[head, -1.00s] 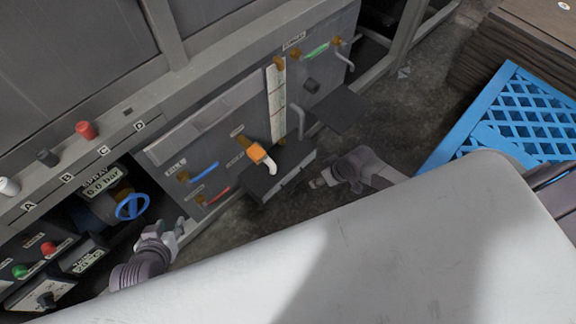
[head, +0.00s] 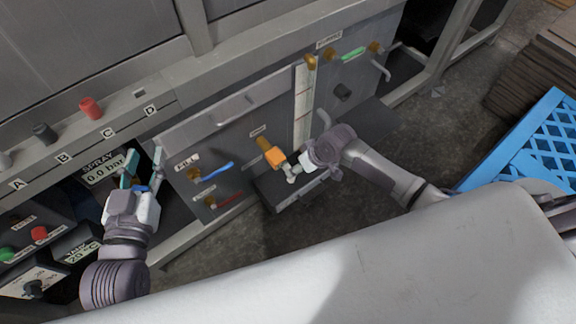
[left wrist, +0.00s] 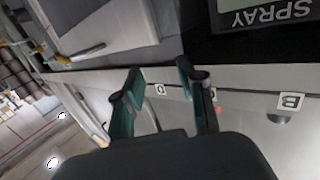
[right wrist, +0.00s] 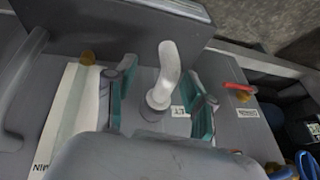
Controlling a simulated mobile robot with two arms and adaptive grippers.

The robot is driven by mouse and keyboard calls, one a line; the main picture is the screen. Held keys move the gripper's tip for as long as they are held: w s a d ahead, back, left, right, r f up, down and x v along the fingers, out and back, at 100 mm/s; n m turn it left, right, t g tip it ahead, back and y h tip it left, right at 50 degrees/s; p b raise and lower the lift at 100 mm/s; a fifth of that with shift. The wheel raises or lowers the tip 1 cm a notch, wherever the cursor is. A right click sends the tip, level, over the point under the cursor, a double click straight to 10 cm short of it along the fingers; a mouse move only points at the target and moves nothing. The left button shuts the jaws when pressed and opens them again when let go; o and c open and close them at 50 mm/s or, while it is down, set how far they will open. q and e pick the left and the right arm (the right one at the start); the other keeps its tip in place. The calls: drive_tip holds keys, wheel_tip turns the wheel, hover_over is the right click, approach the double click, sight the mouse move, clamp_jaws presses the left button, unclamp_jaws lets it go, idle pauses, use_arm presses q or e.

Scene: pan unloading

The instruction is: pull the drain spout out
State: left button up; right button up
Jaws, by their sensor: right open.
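The drain spout (head: 292,175) is a short white bent pipe below an orange block (head: 274,157) on the grey panel. In the right wrist view the white spout (right wrist: 168,75) stands between the two fingers. My right gripper (head: 301,165) is right beside the spout, open, with its fingers either side of it; whether they touch it I cannot tell. My left gripper (head: 143,168) is open and empty, raised near the spray gauge (head: 101,170). It also shows open in the left wrist view (left wrist: 163,78).
A dark tray (head: 280,192) juts out below the spout. Blue (head: 216,170) and red (head: 225,201) handled valves are to its left, and a green-handled one (head: 352,54) is up right. A blue crate (head: 530,150) stands at the right. My white body fills the bottom.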

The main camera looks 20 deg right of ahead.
sight(287, 165)
drive_tip(key=w+a+b, duration=0.1)
drive_tip(key=w+a, duration=0.1)
drive_tip(key=shift+w+a+f, duration=0.1)
drive_tip(key=shift+w+a, duration=0.2)
drive_tip(key=shift+a, duration=0.05)
use_arm(q)
wheel_tip(287, 165, up, 9)
drive_tip(key=s+d+t+h, duration=0.1)
drive_tip(key=t+h, duration=0.1)
drive_tip(key=t, duration=0.3)
drive_tip(key=shift+f+b, duration=0.2)
drive_tip(key=shift+b, duration=0.2)
use_arm(e)
drive_tip(key=shift+w+a+f, duration=0.1)
drive_tip(key=shift+f, duration=0.35)
drive_tip(key=shift+c, duration=0.4)
clamp_jaws()
